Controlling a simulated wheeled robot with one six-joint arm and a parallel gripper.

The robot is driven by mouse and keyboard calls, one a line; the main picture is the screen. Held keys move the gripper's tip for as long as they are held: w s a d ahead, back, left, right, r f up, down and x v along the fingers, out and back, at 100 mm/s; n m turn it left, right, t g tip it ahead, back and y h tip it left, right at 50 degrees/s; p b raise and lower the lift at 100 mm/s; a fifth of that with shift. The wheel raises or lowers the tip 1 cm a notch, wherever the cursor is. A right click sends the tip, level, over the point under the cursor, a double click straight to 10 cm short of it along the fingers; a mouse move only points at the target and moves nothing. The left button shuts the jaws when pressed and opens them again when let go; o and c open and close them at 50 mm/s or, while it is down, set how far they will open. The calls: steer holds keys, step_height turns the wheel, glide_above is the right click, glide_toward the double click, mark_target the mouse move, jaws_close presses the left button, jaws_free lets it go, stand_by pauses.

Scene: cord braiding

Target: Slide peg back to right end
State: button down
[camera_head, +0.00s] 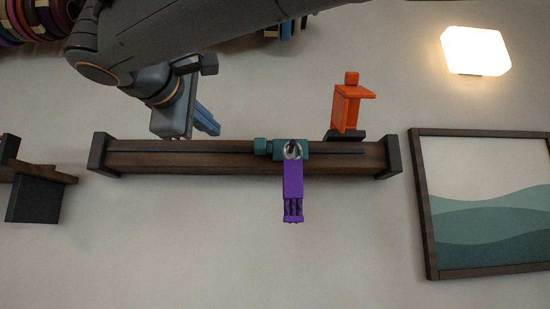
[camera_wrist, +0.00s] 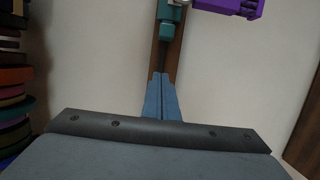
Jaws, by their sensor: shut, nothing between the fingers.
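A dark brown wooden rail (camera_head: 215,158) with black end caps runs across the wall, with a thin slot along it. A teal sliding peg (camera_head: 305,151) with a teal knob on its left sits a little right of the rail's middle. A purple piece (camera_head: 293,180) hangs down from a metal ring at the peg. My gripper (camera_head: 209,121), with blue fingers, is shut and empty at the rail's left half, apart from the peg. In the wrist view its fingers (camera_wrist: 161,92) point along the rail (camera_wrist: 180,62) toward the teal peg (camera_wrist: 173,22).
An orange bracket (camera_head: 350,107) stands on a dark base above the rail's right part. A framed picture (camera_head: 480,205) hangs just beyond the right end cap. A dark shelf-like piece (camera_head: 35,198) is at the far left. The rail right of the peg is clear.

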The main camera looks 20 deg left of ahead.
steer(key=w+d+p, duration=0.1)
steer(key=w, duration=0.2)
steer(key=w+d+p, duration=0.1)
steer(key=w, duration=0.2)
steer(key=w+d+p, duration=0.1)
steer(key=w+p, duration=0.1)
steer(key=w, duration=0.2)
steer(key=shift+d+f, duration=0.1)
steer(key=shift+d, duration=0.05)
